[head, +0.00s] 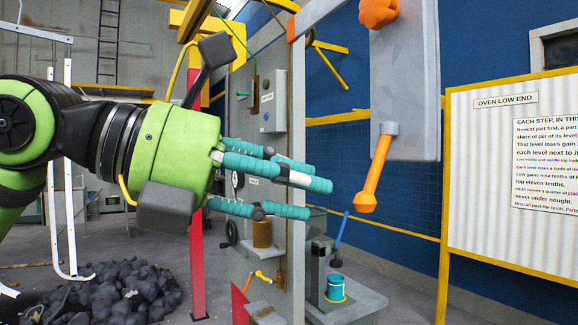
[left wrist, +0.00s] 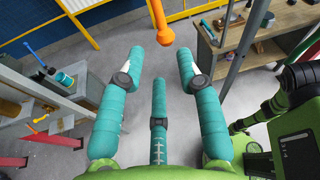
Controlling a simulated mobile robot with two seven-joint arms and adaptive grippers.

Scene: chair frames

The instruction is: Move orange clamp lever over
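The orange clamp lever (head: 376,170) hangs from a grey pivot on a grey panel (head: 405,85), slanting down and left to a rounded knob. It also shows at the top of the left wrist view (left wrist: 162,24), knob toward me. My left gripper (head: 318,197), with green body and teal fingers, is open and empty. In the head view its fingertips point right and end left of the lever's knob, apart from it. In the left wrist view the knob lies beyond the spread fingertips (left wrist: 159,58), roughly between them. My right gripper is not in view.
An orange knob (head: 378,12) sits higher on the panel. A pale upright post (head: 297,250) stands near my fingers. A bench with a teal cup (head: 336,287) and a blue-handled lever (head: 340,238) is below. A sign board (head: 510,180) stands right; dark rubble (head: 115,290) lies lower left.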

